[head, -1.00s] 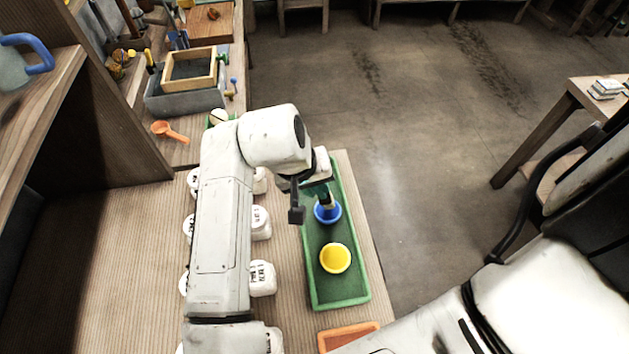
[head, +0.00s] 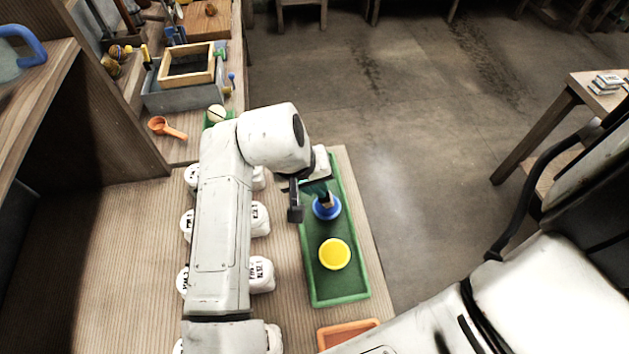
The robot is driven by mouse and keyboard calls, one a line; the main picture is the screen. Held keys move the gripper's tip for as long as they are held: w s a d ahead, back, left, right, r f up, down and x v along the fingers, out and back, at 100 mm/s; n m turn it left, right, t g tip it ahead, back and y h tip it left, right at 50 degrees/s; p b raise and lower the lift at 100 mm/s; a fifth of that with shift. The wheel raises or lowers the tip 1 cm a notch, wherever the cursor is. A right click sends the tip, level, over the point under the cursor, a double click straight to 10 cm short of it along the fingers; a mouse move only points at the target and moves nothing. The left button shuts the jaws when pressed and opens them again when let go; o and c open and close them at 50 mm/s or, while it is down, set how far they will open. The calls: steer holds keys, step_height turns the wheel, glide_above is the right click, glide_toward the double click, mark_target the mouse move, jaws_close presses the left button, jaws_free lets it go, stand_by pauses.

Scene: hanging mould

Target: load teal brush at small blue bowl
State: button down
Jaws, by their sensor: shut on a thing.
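A small blue bowl (head: 333,211) stands in the green tray (head: 340,286) on the bench. My gripper (head: 312,192) is over the bowl, partly hidden by my own wrist. It is shut on the teal brush (head: 319,187), which points down with its dark lower end at the bowl's opening. Whether the bristles touch the bowl's inside cannot be told.
A yellow bowl (head: 334,254) stands in the same tray, nearer to me. Several white labelled jars (head: 261,275) stand left of the tray, beside my arm. An orange tray (head: 346,334) lies at the front. An orange scoop (head: 167,128) lies at the back left.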

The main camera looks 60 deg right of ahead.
steer(key=shift+f+b, duration=0.45)
steer(key=shift+f, duration=0.1)
stand_by(1.3)
steer(key=shift+r+p, duration=2.85)
steer(key=shift+r, duration=0.75)
steer(key=shift+f, duration=0.1)
